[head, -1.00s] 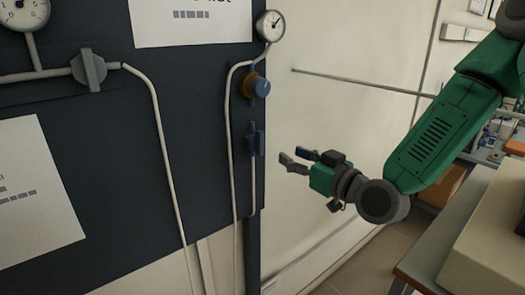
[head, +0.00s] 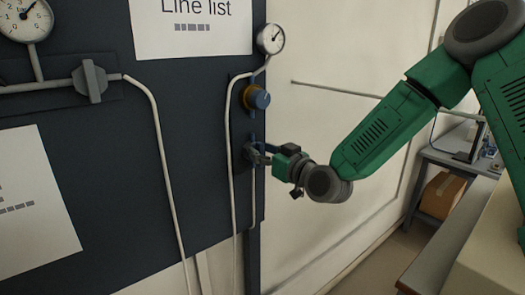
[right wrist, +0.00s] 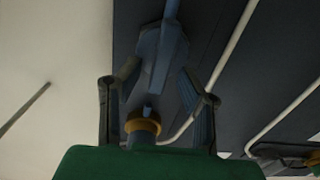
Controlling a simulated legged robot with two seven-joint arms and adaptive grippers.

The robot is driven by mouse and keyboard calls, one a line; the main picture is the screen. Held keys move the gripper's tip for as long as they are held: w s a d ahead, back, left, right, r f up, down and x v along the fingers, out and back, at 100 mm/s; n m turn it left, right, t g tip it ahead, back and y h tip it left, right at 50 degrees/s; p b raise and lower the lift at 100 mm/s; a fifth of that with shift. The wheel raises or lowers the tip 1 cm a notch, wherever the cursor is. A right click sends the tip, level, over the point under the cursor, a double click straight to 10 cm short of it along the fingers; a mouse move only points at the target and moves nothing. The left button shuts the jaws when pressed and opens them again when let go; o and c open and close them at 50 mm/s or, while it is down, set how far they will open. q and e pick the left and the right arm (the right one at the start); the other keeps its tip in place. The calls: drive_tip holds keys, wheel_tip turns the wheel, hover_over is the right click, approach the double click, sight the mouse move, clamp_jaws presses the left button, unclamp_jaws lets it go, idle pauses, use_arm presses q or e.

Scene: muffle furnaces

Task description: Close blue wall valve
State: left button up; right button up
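The blue wall valve (head: 252,139) sits on the dark panel's right edge in the head view, below a blue knob with an orange collar. It is largely hidden there by my right gripper (head: 254,154), which has come up to it from the right. In the right wrist view, the blue valve handle (right wrist: 160,56) lies ahead between the fingertips of my right gripper (right wrist: 157,82). The fingers are spread apart, one on either side of the handle, with gaps visible. I cannot tell whether either finger touches it. My left gripper is not in view.
The blue knob (head: 257,97) stands out just above the valve, with a round gauge (head: 271,39) higher up. A thin white pipe (head: 228,135) runs close left of the valve. A grey valve (head: 91,81) is farther left. A bench (head: 455,160) stands at right.

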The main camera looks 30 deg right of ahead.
drive_tip(key=shift+d, duration=0.1)
clamp_jaws()
drive_tip(key=shift+n, duration=0.3)
drive_tip(key=n+b, duration=0.1)
drive_tip(key=n, duration=0.2)
drive_tip(key=shift+a+n+b, duration=0.3)
drive_tip(key=shift+b, duration=0.05)
drive_tip(key=shift+s+a+f+n+b, duration=0.1)
drive_tip(key=shift+a+f+n+b, duration=0.2)
drive_tip(key=shift+n+b, duration=1.75)
drive_tip(key=shift+w+a+f+n+b, duration=0.1)
drive_tip(key=shift+f+n+b, duration=0.3)
drive_tip(key=shift+n+b, duration=1.6)
drive_tip(key=shift+s+a+f+n+b, duration=0.1)
drive_tip(key=shift+a+f+n+b, duration=0.2)
drive_tip(key=shift+n+b, duration=1.75)
drive_tip(key=shift+d+n+p, duration=0.1)
drive_tip(key=shift+n+p, duration=0.75)
drive_tip(key=shift+n, duration=0.05)
